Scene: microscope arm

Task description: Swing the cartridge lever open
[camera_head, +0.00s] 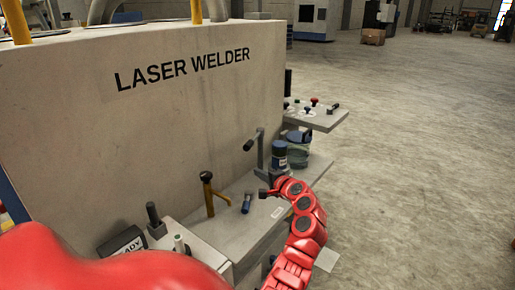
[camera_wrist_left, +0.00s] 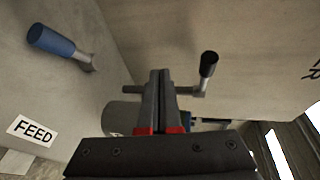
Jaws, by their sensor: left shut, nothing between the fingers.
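My left gripper (camera_head: 266,191) is at the end of the red arm, low over the grey ledge of the laser welder. Its fingers are shut and empty in the left wrist view (camera_wrist_left: 160,85). Just beyond the fingertips there is a grey crank-like lever with a black knob (camera_wrist_left: 208,65). A lever of this shape (camera_head: 255,140) stands above the gripper in the head view. No readable label marks the cartridge lever, so I cannot tell for certain which lever it is. Whether the fingers touch the lever is unclear. My right gripper is not in view.
A blue handle (camera_head: 247,203) lies left of the gripper, with a FEED label (camera_wrist_left: 34,131). A brass-coloured lever (camera_head: 208,190) stands farther left. A side shelf (camera_head: 322,121) holds small knobs. The floor at right is open.

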